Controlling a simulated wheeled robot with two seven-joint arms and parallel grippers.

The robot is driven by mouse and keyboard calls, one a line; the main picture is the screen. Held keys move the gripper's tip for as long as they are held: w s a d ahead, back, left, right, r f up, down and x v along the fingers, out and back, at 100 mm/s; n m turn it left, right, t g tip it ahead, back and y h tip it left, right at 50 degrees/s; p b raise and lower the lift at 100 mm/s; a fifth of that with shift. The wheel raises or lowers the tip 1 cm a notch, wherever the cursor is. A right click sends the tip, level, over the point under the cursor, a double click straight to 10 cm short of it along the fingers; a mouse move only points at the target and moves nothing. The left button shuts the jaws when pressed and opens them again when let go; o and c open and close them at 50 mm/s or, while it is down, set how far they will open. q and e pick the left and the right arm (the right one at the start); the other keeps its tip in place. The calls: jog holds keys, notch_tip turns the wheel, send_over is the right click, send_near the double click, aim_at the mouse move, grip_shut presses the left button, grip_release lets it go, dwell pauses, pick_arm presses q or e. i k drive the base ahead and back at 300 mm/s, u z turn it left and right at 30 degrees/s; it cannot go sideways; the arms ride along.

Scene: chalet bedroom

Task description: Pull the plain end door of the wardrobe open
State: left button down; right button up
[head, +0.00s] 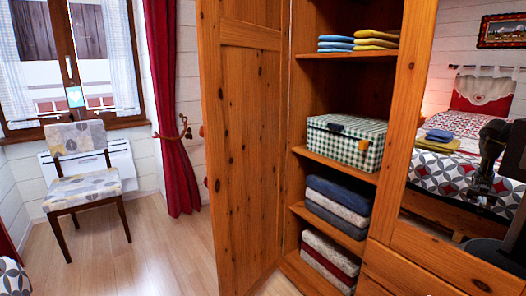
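The plain wooden end door (245,150) of the wardrobe (395,150) stands wide open, swung out to the left of the shelves. It is knotty orange-brown pine with raised panels. No gripper touches the part of it that shows. Its handle cannot be made out. My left gripper is not in view. At the right edge, in front of or reflected in the mirror, a dark gripper-like part (482,185) shows, apart from the open door. I cannot tell whether its fingers are open or shut.
Shelves hold folded cloths (358,41), a checked box (345,140) and folded textiles (338,203). The mirror door at right shows a bed (440,175). A patterned chair (85,185) stands left by the window. Wooden floor (150,255) between chair and door is clear.

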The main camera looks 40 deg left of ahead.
aim_at(243, 46)
jog(key=z, duration=1.45)
jog(key=i, duration=1.1)
jog(key=u, duration=2.75)
jog(key=i, duration=0.5)
